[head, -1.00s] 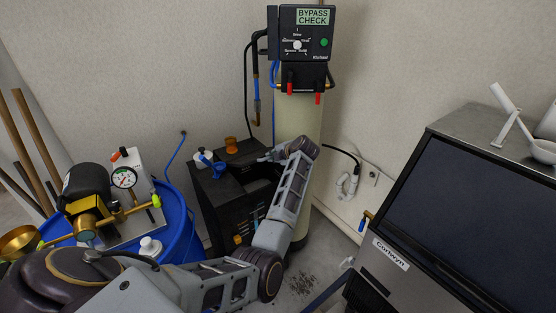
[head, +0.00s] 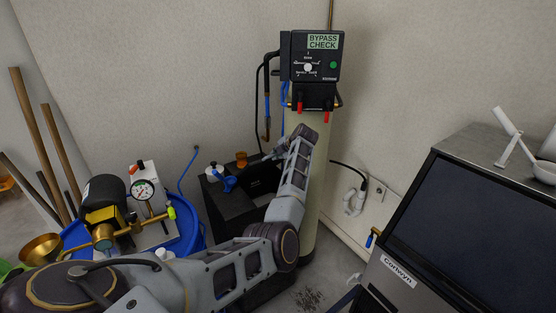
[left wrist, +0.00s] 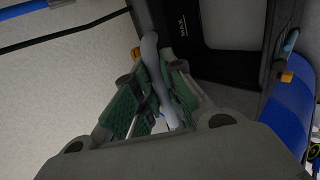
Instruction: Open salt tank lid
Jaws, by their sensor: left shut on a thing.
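The black salt tank (head: 234,207) stands on the floor against the beige column, with a dark opening in its top. My left gripper (head: 274,154) is at the tank's upper right, by the column. In the left wrist view its green-padded fingers (left wrist: 155,98) are shut on a thin grey curved piece (left wrist: 152,58), which appears to be part of the lid. A dark inner wall marked MAX (left wrist: 183,30) shows beyond the fingers. My arm covers much of the tank's right side, and the lid's full outline is hidden. My right gripper is not in view.
A blue barrel (head: 190,232) with a gauge and brass fittings stands left of the tank. The ice maker (head: 470,215) stands at right.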

